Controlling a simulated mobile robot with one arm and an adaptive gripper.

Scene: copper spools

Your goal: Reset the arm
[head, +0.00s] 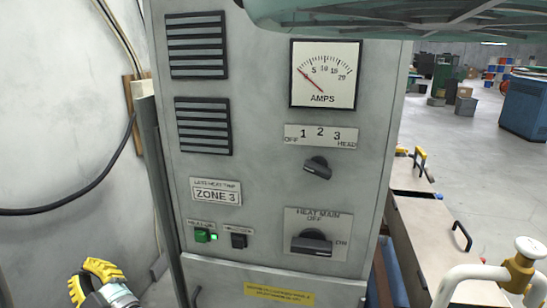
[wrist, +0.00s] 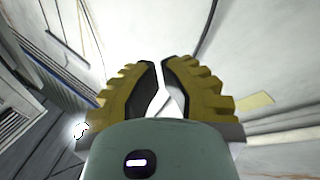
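My gripper (head: 97,280) is at the lower left of the head view, in front of the pale wall and to the left of the grey control cabinet (head: 262,190). Its yellow ribbed fingers also show in the wrist view (wrist: 161,72), with dark inner pads. A narrow gap shows between the fingers, and pale background shows through it. Nothing is held between them. The fingers touch nothing that I can see.
The cabinet carries an amps gauge (head: 325,74), a small selector knob (head: 317,167), a heat main knob (head: 312,242) and a lit green switch (head: 202,235). A black cable (head: 70,210) hangs on the left wall. Open floor (head: 470,150) lies at the right.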

